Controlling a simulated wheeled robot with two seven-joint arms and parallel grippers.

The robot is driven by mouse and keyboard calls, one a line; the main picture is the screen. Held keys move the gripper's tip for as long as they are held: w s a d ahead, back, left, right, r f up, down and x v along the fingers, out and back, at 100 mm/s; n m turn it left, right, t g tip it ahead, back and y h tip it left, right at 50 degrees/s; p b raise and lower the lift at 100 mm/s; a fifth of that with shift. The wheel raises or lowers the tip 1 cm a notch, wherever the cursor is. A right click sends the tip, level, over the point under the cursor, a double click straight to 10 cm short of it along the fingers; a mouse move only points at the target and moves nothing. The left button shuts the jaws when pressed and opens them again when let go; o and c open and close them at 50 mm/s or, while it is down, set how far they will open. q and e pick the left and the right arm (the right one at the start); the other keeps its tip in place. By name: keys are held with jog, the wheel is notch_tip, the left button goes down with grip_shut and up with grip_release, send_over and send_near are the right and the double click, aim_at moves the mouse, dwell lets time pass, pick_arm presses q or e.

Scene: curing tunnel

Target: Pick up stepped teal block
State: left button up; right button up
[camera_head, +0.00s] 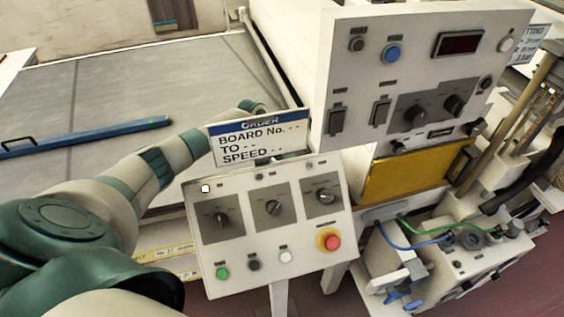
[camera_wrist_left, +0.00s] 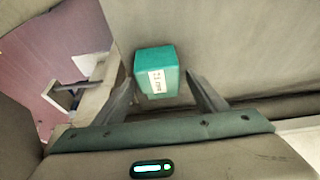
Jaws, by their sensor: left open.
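The teal block (camera_wrist_left: 156,62) shows in the left wrist view as a small box with a white label on its near face. A step in its shape cannot be made out from this angle. My left gripper (camera_wrist_left: 160,80) is open, with one finger on each side of the block's near end; whether either finger touches it cannot be told. In the head view my left arm reaches in from the left, and its hand is hidden behind the order sign and control panel. The block does not show there. My right gripper is in neither view.
An order sign (camera_head: 257,137) stands above a sloped control panel (camera_head: 270,250) with knobs and buttons. A taller control box (camera_head: 345,75) rises behind it. A blue bar (camera_head: 85,136) lies on the wide grey surface (camera_head: 130,85) at left. Cables and fittings crowd the right.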

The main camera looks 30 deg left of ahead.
pick_arm(q)
jog(key=c, duration=1.2)
jog(key=shift+c, duration=0.5)
jog(key=shift+r, duration=0.1)
jog(key=shift+r+b, duration=0.4)
jog(key=shift+r, duration=0.1)
notch_tip(320, 180, up, 7)
jog(key=b, duration=0.3)
jog(key=shift+r, duration=0.2)
jog(key=shift+r+b, duration=0.35)
jog(key=shift+r, duration=0.4)
